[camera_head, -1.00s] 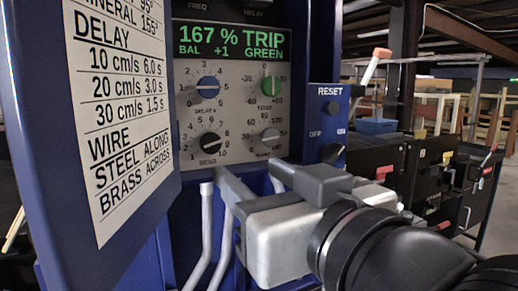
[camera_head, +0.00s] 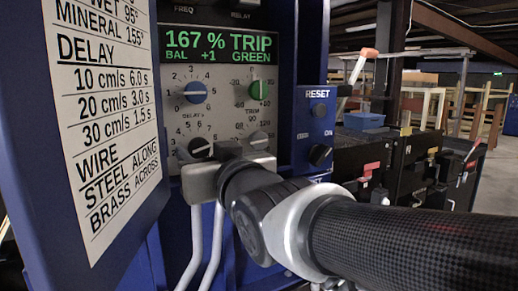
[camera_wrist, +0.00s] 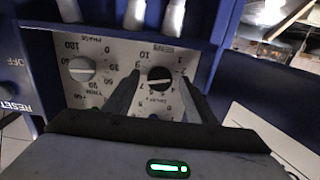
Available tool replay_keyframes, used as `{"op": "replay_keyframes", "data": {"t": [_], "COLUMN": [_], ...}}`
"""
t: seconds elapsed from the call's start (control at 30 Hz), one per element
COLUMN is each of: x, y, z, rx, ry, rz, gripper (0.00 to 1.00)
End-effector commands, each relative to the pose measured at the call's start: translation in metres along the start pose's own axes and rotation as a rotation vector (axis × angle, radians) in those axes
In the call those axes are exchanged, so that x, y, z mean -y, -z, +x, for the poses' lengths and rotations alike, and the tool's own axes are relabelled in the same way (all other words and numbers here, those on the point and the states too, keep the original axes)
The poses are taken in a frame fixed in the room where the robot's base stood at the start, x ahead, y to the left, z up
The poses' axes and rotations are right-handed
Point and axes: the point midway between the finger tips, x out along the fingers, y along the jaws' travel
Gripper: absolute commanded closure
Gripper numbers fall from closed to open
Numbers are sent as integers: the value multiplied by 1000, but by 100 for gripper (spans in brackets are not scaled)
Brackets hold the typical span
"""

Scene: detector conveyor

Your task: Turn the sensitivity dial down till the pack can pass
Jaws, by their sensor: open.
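The sensitivity dial (camera_head: 200,147) is a black knob with a white pointer line, low on the left of the grey control panel; my gripper partly covers its scale in the head view. The wrist view shows the dial (camera_wrist: 160,78) upside down, between my open fingers. My gripper (camera_wrist: 160,84) is at the panel with one finger on each side of the knob; I cannot tell whether either touches it. My gripper (camera_head: 222,150) also shows side-on in the head view. The green display (camera_head: 222,47) reads 167 % TRIP, BAL +1, GREEN. No pack is in view.
A blue dial (camera_head: 197,92) sits above the black one, a green dial (camera_head: 258,90) and a grey dial (camera_head: 260,140) to the right. A RESET button (camera_head: 319,108) and a black switch (camera_head: 320,155) are further right. A white instruction plate (camera_head: 105,110) stands left.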

Motion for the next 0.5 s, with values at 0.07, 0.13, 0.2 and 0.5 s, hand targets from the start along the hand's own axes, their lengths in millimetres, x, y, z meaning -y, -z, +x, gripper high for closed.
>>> {"op": "replay_keyframes", "data": {"t": [0.07,0.13,0.2,0.5], "x": [0,0,0,0], "y": [0,0,0,0], "z": [3,4,4,4], "rx": [1,1,1,1], "ry": [-1,0,0,0], "rz": [1,0,0,0], "gripper": [49,49,49,79]}}
